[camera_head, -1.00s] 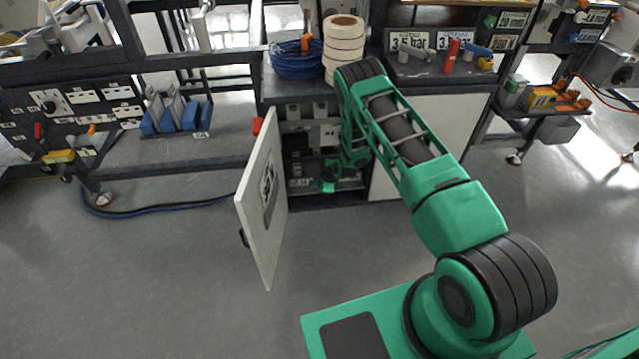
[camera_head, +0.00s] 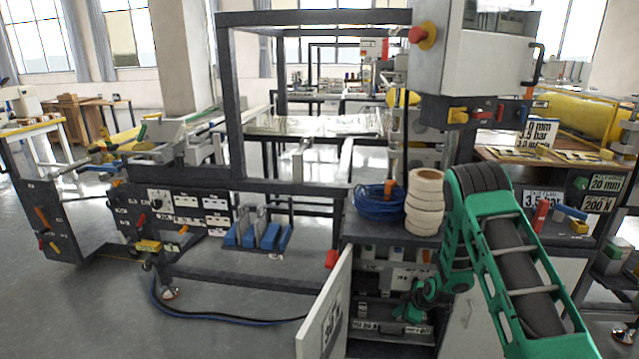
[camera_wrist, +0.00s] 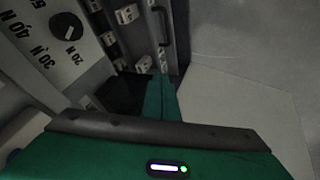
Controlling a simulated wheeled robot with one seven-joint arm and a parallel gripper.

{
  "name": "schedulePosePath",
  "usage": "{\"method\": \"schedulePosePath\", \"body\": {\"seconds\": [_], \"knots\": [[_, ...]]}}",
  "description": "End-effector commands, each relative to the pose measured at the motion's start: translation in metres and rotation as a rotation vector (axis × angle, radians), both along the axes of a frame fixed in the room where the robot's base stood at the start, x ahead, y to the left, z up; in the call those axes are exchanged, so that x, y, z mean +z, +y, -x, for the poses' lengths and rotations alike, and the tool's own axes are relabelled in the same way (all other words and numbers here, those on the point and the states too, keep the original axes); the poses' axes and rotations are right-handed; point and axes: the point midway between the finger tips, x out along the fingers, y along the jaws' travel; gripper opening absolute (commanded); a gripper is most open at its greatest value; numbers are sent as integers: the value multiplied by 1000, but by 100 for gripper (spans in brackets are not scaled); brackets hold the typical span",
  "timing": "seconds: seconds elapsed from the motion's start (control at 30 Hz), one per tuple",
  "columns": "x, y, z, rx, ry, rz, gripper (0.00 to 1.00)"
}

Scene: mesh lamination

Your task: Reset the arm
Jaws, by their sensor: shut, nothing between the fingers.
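My green arm comes in from the lower right of the head view and bends down in front of an open cabinet (camera_head: 385,338). My gripper (camera_head: 405,313) is at the cabinet opening, low and right of the open door. In the wrist view its green fingers (camera_wrist: 161,97) are together with nothing between them. The white cabinet door (camera_head: 324,318) stands swung out to the left. In the wrist view a panel with a dial (camera_wrist: 66,27) and several small white blocks lies close to the fingers.
Above the cabinet are a blue cable coil (camera_head: 378,203) and a stack of cream rolls (camera_head: 425,200). A frame with blue holders (camera_head: 258,237) stands left. A dark hose (camera_head: 225,317) lies on the floor. Open floor (camera_head: 100,310) is at the lower left.

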Motion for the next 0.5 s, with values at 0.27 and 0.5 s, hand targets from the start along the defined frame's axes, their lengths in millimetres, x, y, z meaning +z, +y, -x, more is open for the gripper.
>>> {"method": "schedulePosePath", "body": {"seconds": [0.27, 0.5], "knots": [[110, -50, 27, -215, 106, -5, 0], [193, -86, 76, -424, 196, -19, 0]]}}
